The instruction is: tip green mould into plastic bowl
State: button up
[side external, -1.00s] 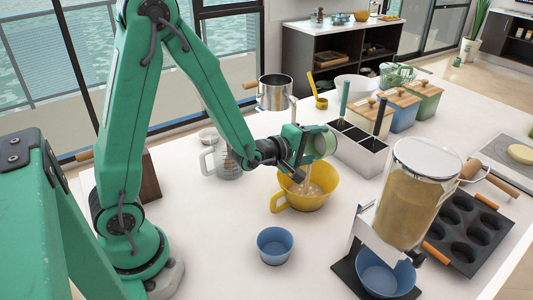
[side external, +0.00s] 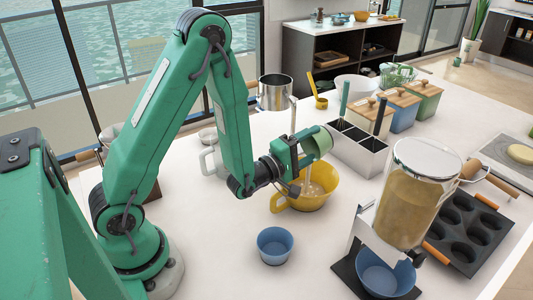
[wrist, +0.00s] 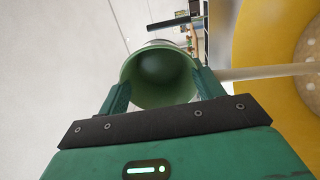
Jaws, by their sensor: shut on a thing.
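My gripper (side external: 303,150) is shut on the green mould (side external: 317,141), a pale green cup lying tilted on its side above the yellow plastic bowl (side external: 331,193). In the wrist view, the mould (wrist: 158,76) sits between the two jaws with its round mouth showing; its inside is dark and I cannot tell its contents. The yellow bowl has a side handle and holds something beige with light spots. Its curved wall fills the right of the wrist view (wrist: 246,40), beside the mould. A pale rod (wrist: 265,71) reaches into the bowl.
A small blue cup (side external: 274,247) stands in front of the bowl. A dispenser with tan contents (side external: 405,205) stands at right over a blue bowl (side external: 386,273). Behind are a metal caddy (side external: 358,152), a metal sifter (side external: 275,93) and a glass jug (side external: 212,160). A muffin tin (side external: 468,232) lies at right.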

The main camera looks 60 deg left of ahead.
aim_at(324, 129)
jog(key=shift+s+t, duration=0.15)
jog(key=shift+t, duration=0.35)
jog(key=shift+s, duration=0.1)
jog(key=shift+w+r+g, duration=0.1)
jog(key=shift+w+g, duration=0.1)
jog(key=shift+g, duration=0.2)
dwell(2.7)
